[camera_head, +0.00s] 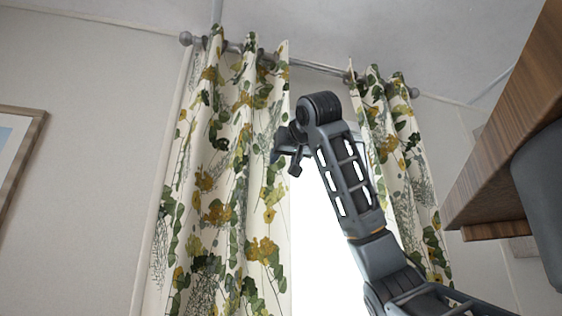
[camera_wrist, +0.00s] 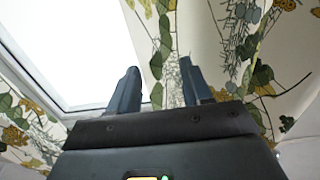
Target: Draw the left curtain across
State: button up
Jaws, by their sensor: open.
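The left curtain (camera_head: 226,200), white with green and ochre leaves, hangs gathered on the left of the window. I cannot tell whether the fingers touch the cloth. The right curtain (camera_head: 423,215) hangs on the other side, partly behind my arm.
A grey curtain rod (camera_head: 318,67) with round end knobs runs above both curtains. The bright window (camera_head: 325,260) shows between them. A wooden cabinet (camera_head: 508,130) juts in at the right, close to my arm. A framed picture (camera_head: 18,150) hangs on the left wall.

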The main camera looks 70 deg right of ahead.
aim_at(283, 160)
jog(key=shift+x, duration=1.65)
grip_shut()
